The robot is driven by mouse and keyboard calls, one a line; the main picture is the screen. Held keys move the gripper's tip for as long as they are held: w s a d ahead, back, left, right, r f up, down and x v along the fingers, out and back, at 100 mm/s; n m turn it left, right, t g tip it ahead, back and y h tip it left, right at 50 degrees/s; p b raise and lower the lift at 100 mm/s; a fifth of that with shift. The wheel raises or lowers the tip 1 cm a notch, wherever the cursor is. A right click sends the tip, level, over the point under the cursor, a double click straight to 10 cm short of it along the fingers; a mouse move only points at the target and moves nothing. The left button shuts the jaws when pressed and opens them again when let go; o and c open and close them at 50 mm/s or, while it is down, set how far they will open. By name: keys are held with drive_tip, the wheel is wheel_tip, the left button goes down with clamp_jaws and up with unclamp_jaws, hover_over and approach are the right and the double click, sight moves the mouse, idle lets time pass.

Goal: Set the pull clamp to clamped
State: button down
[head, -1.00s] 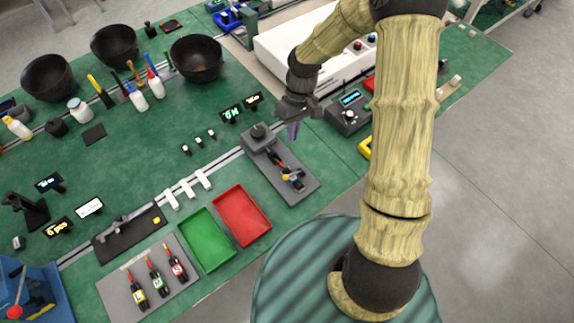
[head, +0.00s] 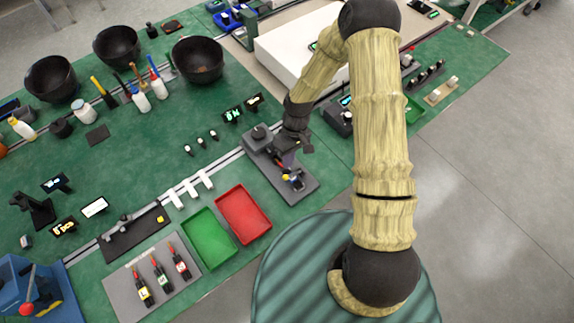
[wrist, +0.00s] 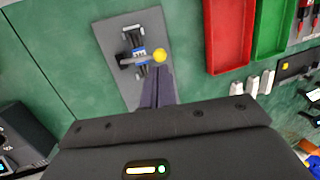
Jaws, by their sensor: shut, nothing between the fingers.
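The pull clamp (head: 293,181) sits on a grey base plate (head: 306,190) near the front edge of the green bench. In the wrist view the clamp (wrist: 138,55) shows dark metal links, a small blue label and a yellow round end (wrist: 160,55). My gripper (head: 281,158) is over the plate, just behind the clamp's blue and yellow parts. In the wrist view its fingers (wrist: 158,76) are together and empty, with their tips just below the yellow end. I cannot tell whether they touch it. My gripper hides part of the plate and clamp in the head view.
A red tray (head: 244,214) and a green tray (head: 208,238) lie left of the plate. A dark control box (head: 338,118) stands to the right. Small white brackets (head: 188,190) line a rail.

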sight(293, 174)
drive_tip(key=shift+p+x, duration=0.75)
drive_tip(key=shift+x, duration=1.2)
drive_tip(key=shift+w+f, duration=0.1)
